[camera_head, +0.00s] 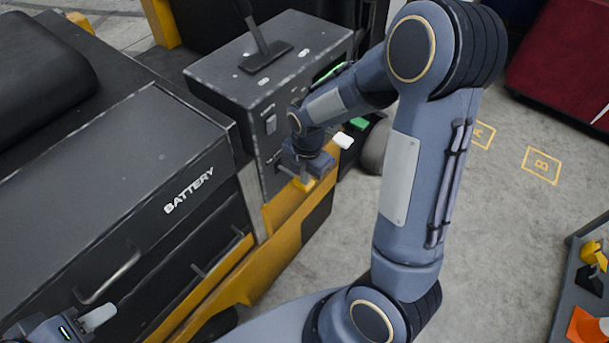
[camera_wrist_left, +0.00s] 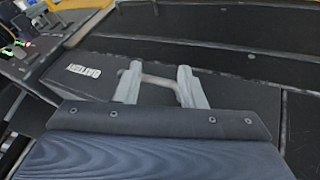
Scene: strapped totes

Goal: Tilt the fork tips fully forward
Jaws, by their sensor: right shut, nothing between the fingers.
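A black lever (camera_head: 258,35) rises from a dark base on top of the grey control box (camera_head: 300,60) of a truck, leaning slightly left; its upper end is cut off by the picture's top edge. The fork tips are not in view. My right gripper (camera_head: 304,176) is shut and empty, low beside the control box's front panel, below and apart from the lever. Its fingertips are small and hard to make out. My left gripper (camera_head: 98,318) is at the lower left corner, near the battery drawer. The left wrist view shows its two fingers (camera_wrist_left: 157,84) spread apart with nothing gripped.
The battery cover (camera_head: 140,160) has a drawer handle (camera_head: 108,278), which also shows near the left fingers in the wrist view (camera_wrist_left: 158,82). My right arm crosses the middle. Floor marks A and B (camera_head: 541,165) lie right. A grey tray (camera_head: 567,290) with orange items stands lower right.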

